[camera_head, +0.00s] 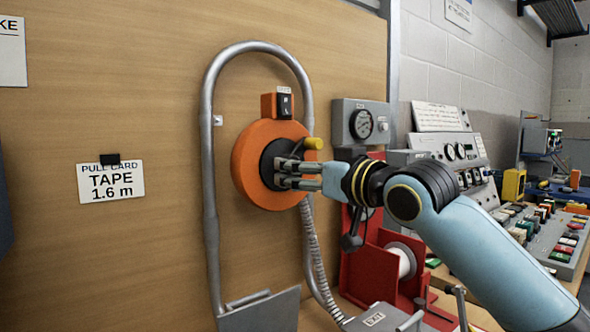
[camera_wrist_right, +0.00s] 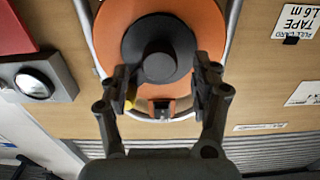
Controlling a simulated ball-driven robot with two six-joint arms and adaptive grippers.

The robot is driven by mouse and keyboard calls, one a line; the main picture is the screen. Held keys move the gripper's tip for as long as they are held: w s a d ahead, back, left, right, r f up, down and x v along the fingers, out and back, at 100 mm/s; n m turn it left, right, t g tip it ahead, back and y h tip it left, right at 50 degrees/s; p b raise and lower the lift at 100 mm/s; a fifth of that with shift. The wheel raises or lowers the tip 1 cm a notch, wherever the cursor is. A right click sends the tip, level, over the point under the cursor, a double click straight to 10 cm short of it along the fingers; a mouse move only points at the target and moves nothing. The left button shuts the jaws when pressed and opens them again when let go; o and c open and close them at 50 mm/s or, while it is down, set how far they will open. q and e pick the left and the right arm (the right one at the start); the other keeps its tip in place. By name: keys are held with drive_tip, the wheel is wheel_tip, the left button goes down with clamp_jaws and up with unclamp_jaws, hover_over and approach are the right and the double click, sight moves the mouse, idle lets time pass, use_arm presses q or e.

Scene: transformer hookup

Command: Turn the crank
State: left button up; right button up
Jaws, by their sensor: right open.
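The crank is an orange disc (camera_head: 247,170) with a black hub, mounted on the wooden panel, with a yellow knob (camera_head: 313,143) at its upper right. My right gripper (camera_head: 282,173) is in front of the hub, its fingers pointing at it, just below the yellow knob. In the right wrist view, the orange disc (camera_wrist_right: 117,22) and black hub (camera_wrist_right: 160,58) appear ahead, the hub between the open fingers of my right gripper (camera_wrist_right: 163,80). Whether the fingers touch it I cannot tell. The yellow knob is mostly hidden behind a finger there. My left gripper is out of view.
A grey bent tube (camera_head: 207,130) arches around the disc. A black switch on an orange box (camera_head: 284,105) sits above it. A gauge box (camera_head: 361,124) and a red stand with a spool (camera_head: 385,265) are to the right. A tape sign (camera_head: 110,181) hangs left.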

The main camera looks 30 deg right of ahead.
drive_tip(key=shift+w+a, duration=0.1)
drive_tip(key=shift+w, duration=1.1)
drive_tip(key=c, duration=0.4)
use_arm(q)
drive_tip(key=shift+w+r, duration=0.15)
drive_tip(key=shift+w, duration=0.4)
use_arm(e)
clamp_jaws()
